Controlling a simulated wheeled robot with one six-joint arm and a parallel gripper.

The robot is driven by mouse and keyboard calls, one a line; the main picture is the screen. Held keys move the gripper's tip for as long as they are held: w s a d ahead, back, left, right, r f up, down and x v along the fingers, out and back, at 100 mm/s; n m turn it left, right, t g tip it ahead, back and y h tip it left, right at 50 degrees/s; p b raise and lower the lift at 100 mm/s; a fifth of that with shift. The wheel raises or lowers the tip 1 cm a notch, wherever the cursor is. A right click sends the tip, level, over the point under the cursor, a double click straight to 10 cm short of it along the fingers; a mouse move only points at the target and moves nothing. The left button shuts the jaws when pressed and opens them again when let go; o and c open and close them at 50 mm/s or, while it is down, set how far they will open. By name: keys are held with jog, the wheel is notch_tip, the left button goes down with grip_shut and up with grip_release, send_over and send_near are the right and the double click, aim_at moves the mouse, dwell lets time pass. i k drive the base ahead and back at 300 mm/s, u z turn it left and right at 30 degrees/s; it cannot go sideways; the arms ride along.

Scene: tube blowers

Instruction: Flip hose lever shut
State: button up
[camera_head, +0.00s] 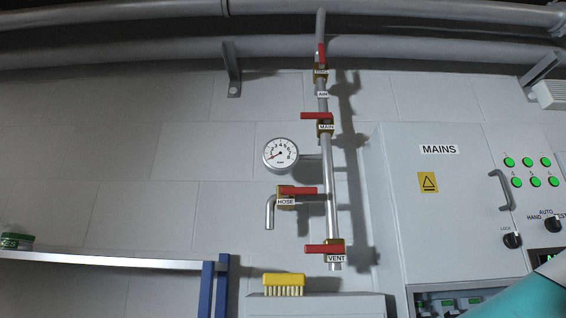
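The red hose lever (301,190) sits on a brass valve with a HOSE label (286,202). It points right, in line with the short horizontal branch between the vertical pipe (328,165) and a downturned grey outlet (269,215). My gripper is not in view, so its opening and distance from the lever cannot be seen.
On the same pipe, the red MAIN lever (316,116) and VENT lever (318,249) point left, across it; the top lever (321,54) stands upright. A gauge (280,155) is above the hose valve. A yellow brush (284,284) lies below; a MAINS cabinet (438,210) stands right.

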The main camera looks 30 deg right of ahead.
aim_at(285, 192)
jog(key=z, duration=0.55)
jog(key=k, duration=1.3)
jog(key=u, duration=0.1)
jog(key=i, duration=0.55)
jog(key=u, duration=0.8)
jog(key=i, duration=1.15)
jog(key=z, duration=0.45)
